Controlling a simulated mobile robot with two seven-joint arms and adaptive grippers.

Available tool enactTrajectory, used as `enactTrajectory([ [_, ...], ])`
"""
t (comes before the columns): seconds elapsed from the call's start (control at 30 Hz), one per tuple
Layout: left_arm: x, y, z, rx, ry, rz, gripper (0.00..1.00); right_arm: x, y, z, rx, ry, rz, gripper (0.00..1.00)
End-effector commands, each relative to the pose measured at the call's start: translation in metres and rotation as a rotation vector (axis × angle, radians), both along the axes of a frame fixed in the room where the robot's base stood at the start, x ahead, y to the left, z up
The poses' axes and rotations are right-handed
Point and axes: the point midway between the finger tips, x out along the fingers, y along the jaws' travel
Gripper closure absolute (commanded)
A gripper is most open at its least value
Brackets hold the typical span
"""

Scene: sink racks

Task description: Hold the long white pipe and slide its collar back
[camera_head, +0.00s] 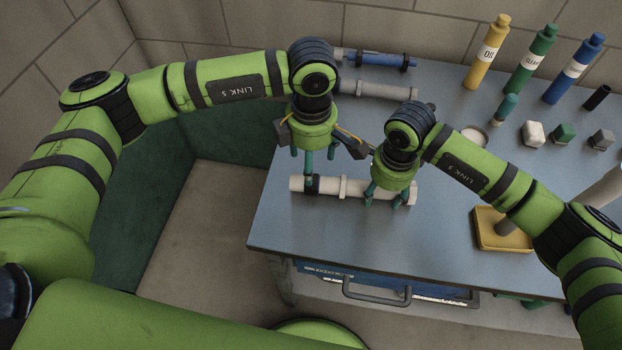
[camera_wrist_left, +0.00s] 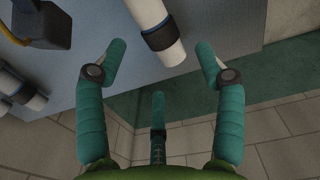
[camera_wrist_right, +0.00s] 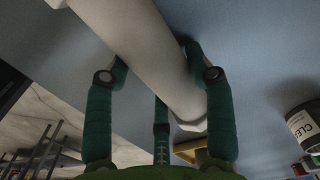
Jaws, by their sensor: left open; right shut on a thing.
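The long white pipe (camera_head: 357,190) lies across the table near its front left edge, with a raised light ring (camera_head: 343,187) midway. A black collar (camera_head: 312,186) sits around it near its left end; it also shows in the left wrist view (camera_wrist_left: 164,35). My right gripper (camera_head: 383,203) is shut on the pipe's right part, and the right wrist view shows the pipe (camera_wrist_right: 150,48) between its fingers. My left gripper (camera_head: 311,163) is open above the collar, fingers pointing down. In the left wrist view, the collar and pipe end are just beyond its spread fingertips (camera_wrist_left: 160,50).
A blue pipe (camera_head: 375,59) and a grey pipe (camera_head: 378,90) lie at the back. A yellow bottle (camera_head: 487,52), a green bottle (camera_head: 531,60) and a blue bottle (camera_head: 574,69) stand at the back right. A yellow-based stand (camera_head: 490,238) is to the right. The arms are close together.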

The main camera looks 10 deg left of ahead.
Motion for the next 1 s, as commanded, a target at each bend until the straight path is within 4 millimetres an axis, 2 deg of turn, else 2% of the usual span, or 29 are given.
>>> enactTrajectory([
  [0.4, -0.001, 0.000, -0.061, -0.003, 0.007, 0.003, 0.30, -0.001, 0.000, -0.001, -0.002, 0.002, -0.001, 0.74],
  [0.6, -0.003, 0.000, -0.084, 0.000, 0.011, 0.003, 0.30, -0.001, 0.000, -0.001, -0.002, 0.002, -0.001, 0.74],
  [0.8, -0.004, 0.000, -0.093, -0.001, 0.014, 0.000, 0.30, 0.001, -0.001, -0.001, -0.002, -0.001, -0.005, 0.74],
  [1.0, -0.006, -0.001, -0.094, -0.002, 0.017, -0.003, 0.30, 0.002, -0.001, -0.001, -0.002, -0.004, -0.008, 0.74],
])
